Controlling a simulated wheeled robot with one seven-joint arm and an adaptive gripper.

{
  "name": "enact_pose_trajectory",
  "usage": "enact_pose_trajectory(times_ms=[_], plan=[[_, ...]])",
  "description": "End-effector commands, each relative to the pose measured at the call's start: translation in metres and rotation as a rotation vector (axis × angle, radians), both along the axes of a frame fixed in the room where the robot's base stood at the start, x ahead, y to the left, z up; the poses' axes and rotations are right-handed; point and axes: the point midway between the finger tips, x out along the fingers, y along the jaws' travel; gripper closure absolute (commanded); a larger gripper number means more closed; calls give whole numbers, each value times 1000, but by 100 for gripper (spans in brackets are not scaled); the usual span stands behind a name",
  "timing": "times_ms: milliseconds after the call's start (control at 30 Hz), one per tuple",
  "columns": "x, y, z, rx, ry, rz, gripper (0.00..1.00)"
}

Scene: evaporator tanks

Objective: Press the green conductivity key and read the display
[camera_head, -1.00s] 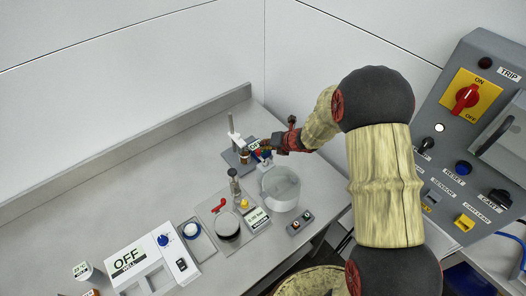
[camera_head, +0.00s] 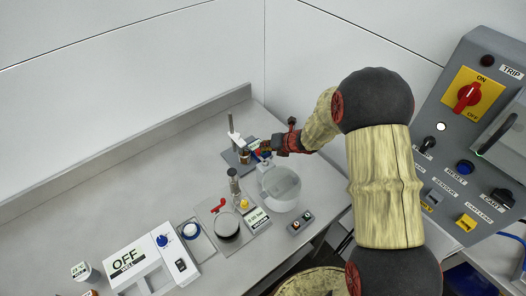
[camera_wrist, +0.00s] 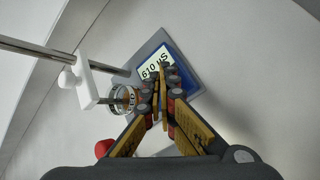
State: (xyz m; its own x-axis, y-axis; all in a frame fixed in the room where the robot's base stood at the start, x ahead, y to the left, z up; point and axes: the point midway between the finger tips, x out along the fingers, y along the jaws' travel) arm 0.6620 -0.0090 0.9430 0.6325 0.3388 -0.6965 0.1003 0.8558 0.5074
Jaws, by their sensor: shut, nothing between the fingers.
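The conductivity meter (camera_wrist: 188,76) is a blue box on a grey plate in the wrist view. Its pale display (camera_wrist: 155,63) is lit and seems to read 610 µS, seen at a slant and partly behind a fingertip. My gripper (camera_wrist: 161,88) is shut and empty, its fingertips over the meter's face just beside the display. I cannot tell whether they touch it. The green key is not visible; the fingers cover that part of the face. In the head view my gripper (camera_head: 264,151) is at the meter, which is mostly hidden.
A metal rod stand with a white clamp (camera_wrist: 85,82) and a glass-rimmed vessel (camera_wrist: 121,99) stand close left of the fingers. In the head view a clear beaker (camera_head: 281,188) stands just below my gripper.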

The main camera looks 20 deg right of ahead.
Motion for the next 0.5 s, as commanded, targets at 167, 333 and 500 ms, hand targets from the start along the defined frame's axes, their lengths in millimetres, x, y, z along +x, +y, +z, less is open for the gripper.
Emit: enact_pose_trajectory(times_ms=[167, 333, 500], plan=[[0, 0, 0, 0, 1, 1, 100], [0, 0, 1, 0, 1, 1, 100], [0, 0, 10, 0, 1, 1, 100]])
